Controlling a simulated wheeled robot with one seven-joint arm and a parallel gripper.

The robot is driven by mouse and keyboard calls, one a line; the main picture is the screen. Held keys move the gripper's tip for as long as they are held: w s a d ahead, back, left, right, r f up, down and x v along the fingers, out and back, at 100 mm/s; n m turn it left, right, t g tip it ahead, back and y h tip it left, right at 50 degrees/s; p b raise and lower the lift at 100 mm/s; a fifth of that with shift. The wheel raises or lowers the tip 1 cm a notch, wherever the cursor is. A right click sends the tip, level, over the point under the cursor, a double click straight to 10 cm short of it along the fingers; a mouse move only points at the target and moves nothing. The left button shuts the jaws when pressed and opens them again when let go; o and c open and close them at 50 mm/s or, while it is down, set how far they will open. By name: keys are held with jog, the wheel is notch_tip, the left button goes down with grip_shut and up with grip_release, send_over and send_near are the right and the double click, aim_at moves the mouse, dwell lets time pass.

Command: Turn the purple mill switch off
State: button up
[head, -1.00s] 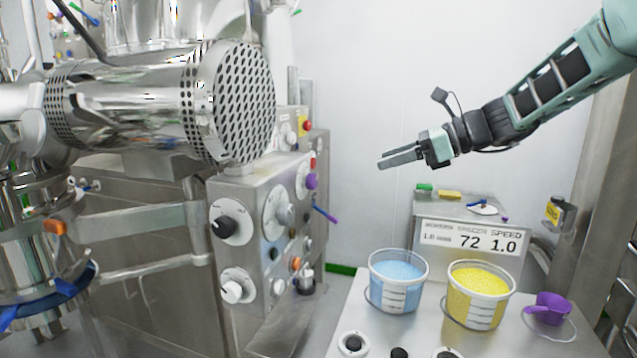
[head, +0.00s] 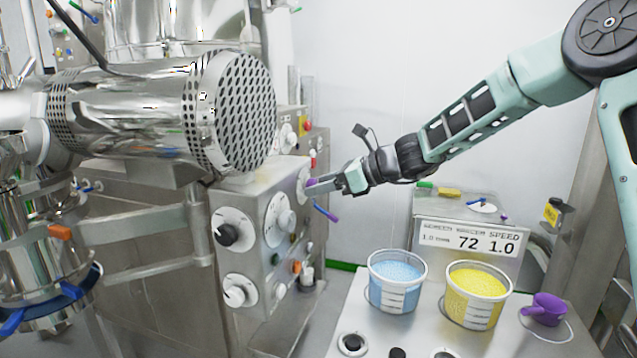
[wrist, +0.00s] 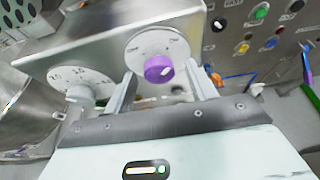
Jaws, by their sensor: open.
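The purple mill switch (wrist: 158,69) is a round knob on a pale round dial plate on the steel control box. In the wrist view it sits between the two fingers of my gripper (wrist: 162,88), which are apart on either side of it. I cannot tell whether either finger touches it. In the head view my gripper (head: 322,187) reaches in from the right to the box's right-hand face. The purple knob (head: 311,182) shows there only in part, beside the fingertips.
The control box (head: 240,195) carries several other knobs, including a black one (head: 228,234). A blue and purple lever (head: 325,212) sticks out just below my gripper. A blue-filled bucket (head: 397,285), a yellow-filled bucket (head: 474,298) and a purple scoop (head: 546,308) stand on the table at right.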

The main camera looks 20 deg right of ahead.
jog(key=shift+w+a+f, duration=0.2)
jog(key=shift+w+a, duration=0.05)
jog(key=shift+a, duration=0.2)
jog(key=c, duration=1)
